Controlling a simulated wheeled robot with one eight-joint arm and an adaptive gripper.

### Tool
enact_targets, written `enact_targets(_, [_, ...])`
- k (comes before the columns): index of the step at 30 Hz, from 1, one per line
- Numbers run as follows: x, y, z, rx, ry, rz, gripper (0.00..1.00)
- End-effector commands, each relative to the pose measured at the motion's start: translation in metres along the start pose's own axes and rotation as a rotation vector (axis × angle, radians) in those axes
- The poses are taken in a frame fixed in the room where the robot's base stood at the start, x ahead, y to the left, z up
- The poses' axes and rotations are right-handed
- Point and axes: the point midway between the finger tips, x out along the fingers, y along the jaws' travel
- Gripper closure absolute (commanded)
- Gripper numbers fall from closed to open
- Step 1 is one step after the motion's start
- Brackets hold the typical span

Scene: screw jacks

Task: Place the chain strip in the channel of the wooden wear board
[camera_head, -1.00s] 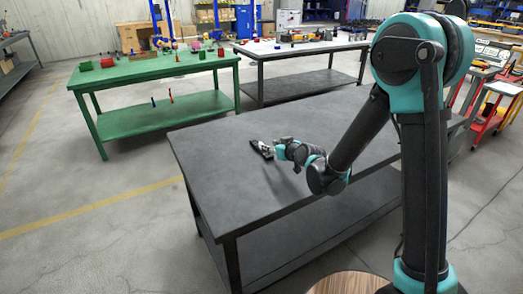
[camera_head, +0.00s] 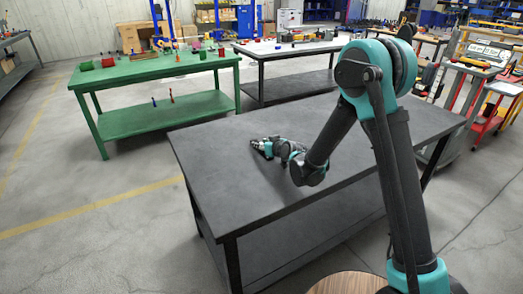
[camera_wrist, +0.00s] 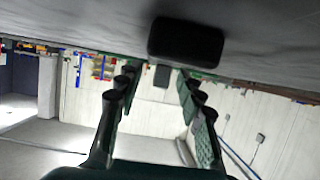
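My gripper (camera_head: 257,147) is low over the dark grey table, near the middle of its top. In the wrist view its two fingers (camera_wrist: 158,76) stand apart with nothing clearly held between them. A dark, rounded block (camera_wrist: 186,40) shows against the grey tabletop in the wrist view, beyond the fingertips and to one side. I cannot tell whether it is the chain strip. In the head view my gripper covers the spot where a small dark piece would show. I cannot make out a wooden wear board or its channel in either view.
The dark grey table (camera_head: 225,185) is otherwise bare. A green table (camera_head: 150,68) with red and green items stands behind it to the left. Another table (camera_head: 290,47) with several items stands behind. A red cart (camera_head: 487,125) is at the right.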

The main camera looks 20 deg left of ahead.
Motion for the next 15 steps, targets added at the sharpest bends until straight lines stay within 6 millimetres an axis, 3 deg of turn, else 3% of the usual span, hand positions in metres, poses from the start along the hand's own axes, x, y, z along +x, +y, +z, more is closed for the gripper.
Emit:
enact_targets(4, [-0.0003,-0.0001,0.0000,0.000,0.000,0.000,0.63])
enact_targets(12, [-0.0005,0.0000,0.0001,-0.001,0.000,0.000,0.97])
enact_targets(15, [-0.0005,0.0000,0.0001,-0.001,0.000,0.000,1.00])
